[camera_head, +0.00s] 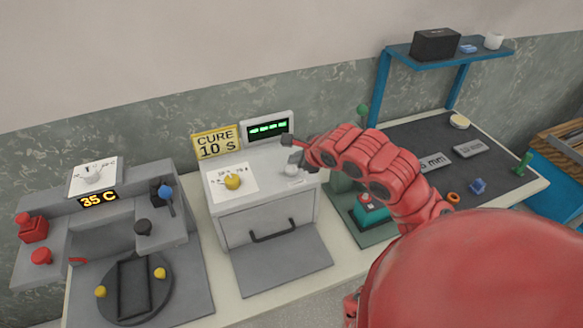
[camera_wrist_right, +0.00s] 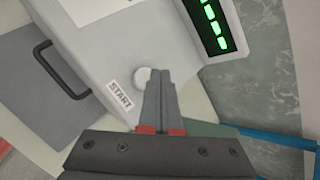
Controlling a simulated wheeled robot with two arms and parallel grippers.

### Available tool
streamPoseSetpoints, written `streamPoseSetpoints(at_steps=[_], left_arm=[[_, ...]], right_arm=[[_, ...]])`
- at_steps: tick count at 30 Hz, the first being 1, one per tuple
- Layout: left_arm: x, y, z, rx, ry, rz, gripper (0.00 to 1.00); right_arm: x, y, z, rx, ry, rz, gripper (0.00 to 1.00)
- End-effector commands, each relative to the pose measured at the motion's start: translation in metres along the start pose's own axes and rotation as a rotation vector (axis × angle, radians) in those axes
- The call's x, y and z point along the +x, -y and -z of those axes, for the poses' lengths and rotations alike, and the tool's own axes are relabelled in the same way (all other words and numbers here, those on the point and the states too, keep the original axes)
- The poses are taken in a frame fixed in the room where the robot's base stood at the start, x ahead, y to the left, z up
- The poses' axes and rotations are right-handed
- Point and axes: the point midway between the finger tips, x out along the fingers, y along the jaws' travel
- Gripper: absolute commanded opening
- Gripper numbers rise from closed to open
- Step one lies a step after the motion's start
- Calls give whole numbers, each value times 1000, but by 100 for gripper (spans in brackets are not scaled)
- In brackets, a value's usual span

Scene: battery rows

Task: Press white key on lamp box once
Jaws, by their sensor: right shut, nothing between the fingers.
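The lamp box (camera_head: 262,215) is a light grey case with a drawer handle, a yellow knob (camera_head: 232,181) and a green-lit display (camera_head: 268,127) showing dashes. Its white round key (camera_wrist_right: 142,75) lies beside the START label (camera_wrist_right: 119,95) in the right wrist view. In the head view the key (camera_head: 291,170) is at the box's right top, close to my fingers. My right gripper (camera_wrist_right: 158,76) is shut and empty, its fingertips over or right next to the key. I cannot tell whether they touch it. My left gripper is not in view.
A yellow CURE 10 S sign (camera_head: 216,142) stands behind the box. A station with a 35 C display (camera_head: 98,199) is at left.

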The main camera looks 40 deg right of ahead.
Motion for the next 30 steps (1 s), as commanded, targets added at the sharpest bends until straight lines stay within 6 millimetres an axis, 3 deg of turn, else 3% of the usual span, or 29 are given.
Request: streamPoseSetpoints(at_steps=[30], left_arm=[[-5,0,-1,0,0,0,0]], right_arm=[[2,-2,2,0,0,1,0]])
